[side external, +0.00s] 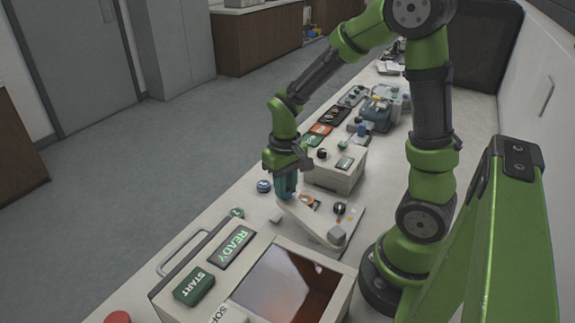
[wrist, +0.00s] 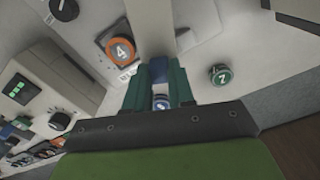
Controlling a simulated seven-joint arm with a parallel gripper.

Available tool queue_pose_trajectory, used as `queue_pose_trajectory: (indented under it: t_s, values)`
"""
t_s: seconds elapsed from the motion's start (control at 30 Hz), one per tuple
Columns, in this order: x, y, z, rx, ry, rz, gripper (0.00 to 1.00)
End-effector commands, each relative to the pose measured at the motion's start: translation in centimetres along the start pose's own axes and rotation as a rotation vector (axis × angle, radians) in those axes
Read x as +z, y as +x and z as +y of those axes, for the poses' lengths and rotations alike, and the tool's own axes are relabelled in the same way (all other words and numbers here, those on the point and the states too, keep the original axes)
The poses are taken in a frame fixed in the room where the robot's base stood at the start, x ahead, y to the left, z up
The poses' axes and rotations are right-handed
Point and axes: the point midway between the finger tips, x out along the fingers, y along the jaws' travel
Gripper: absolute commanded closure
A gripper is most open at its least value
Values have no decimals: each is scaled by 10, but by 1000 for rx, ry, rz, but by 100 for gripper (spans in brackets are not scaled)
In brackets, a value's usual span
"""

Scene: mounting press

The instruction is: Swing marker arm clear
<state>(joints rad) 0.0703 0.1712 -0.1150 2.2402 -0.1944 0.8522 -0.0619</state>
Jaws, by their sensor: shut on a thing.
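The marker arm (side external: 312,220) is a pale bar that runs from a grey pivot block (side external: 337,236) toward my gripper on the white plate in the side view. In the wrist view the pale bar (wrist: 150,28) comes down to the fingers. My gripper (side external: 286,186) points down with its teal fingers shut on the blue handle at the bar's free end. The handle (wrist: 158,68) shows between the fingers (wrist: 160,85) in the wrist view. An orange disc marked 4 (wrist: 121,51) lies beside the bar. The fingers largely hide the handle in the side view.
A blue disc (side external: 264,186) and a green disc (side external: 237,212), marked 7 in the wrist view (wrist: 220,75), lie on the bench. The press with READY panel (side external: 234,247) and START button (side external: 194,287) stands in front. A control box (side external: 335,168) is behind the plate.

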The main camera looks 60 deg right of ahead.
Motion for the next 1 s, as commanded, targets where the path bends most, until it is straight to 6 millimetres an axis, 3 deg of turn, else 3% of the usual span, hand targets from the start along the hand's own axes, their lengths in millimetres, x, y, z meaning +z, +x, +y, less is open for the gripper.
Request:
queue_pose_trajectory:
  t_s: [0.5,1.0]
  values:
    - [5,-1,-36,-1,-328,3,100]
    - [8,-2,-42,-1,-388,3,100]
